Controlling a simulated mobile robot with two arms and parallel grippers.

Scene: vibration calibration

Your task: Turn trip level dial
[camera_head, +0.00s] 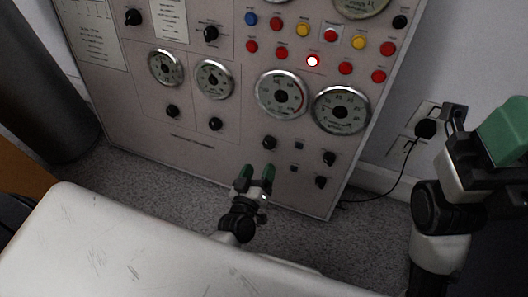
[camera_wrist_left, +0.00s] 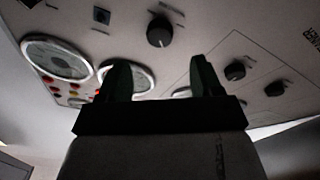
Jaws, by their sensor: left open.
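The panel (camera_head: 190,130) carries several black dials, and their labels are too small to read, so I cannot tell which is the trip level dial. One black dial (camera_head: 269,142) sits just above my left gripper (camera_head: 256,174) in the head view. My left gripper is open and empty, with its green fingers pointing up toward the panel. In the left wrist view, a black dial (camera_wrist_left: 160,30) with a light pointer mark lies beyond and between the open fingers (camera_wrist_left: 161,78), apart from them. My right gripper (camera_head: 490,135) is partly in view at the right edge; its jaws are unclear.
Large round gauges (camera_head: 281,95) and coloured buttons, one lit (camera_head: 313,61), fill the panel above. Other dials (camera_head: 329,158) sit to the right. A white surface (camera_head: 130,250) lies in front. A plug and cable (camera_head: 425,128) are on the wall at right.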

